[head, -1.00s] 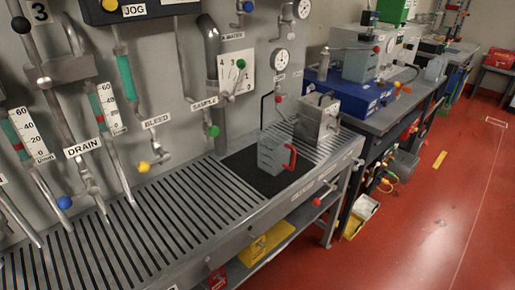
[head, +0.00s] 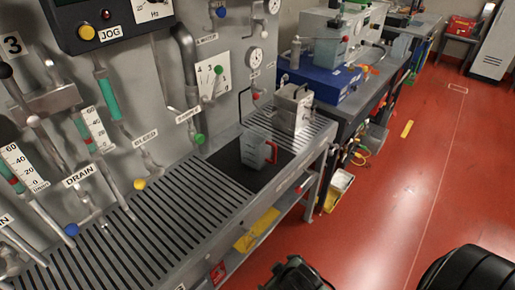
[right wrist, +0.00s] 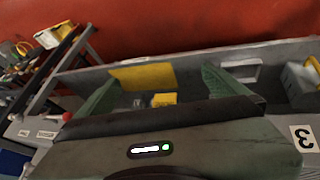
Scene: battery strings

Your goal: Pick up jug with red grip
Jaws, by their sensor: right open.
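The jug with the red grip (head: 256,150) is a grey, box-like vessel standing upright on a black mat (head: 228,160) on the slotted bench. Its red grip (head: 272,152) faces right, towards the bench's front edge. My right gripper (right wrist: 160,75) shows in the right wrist view with its two greenish fingers spread apart and nothing between them. I cannot make out the jug in that view. My left gripper is not in view.
A grey metal box (head: 291,108) stands just behind the jug. The wall panel (head: 150,110) with valves and gauges rises along the bench's back. Yellow items (head: 257,230) lie on the shelf below.

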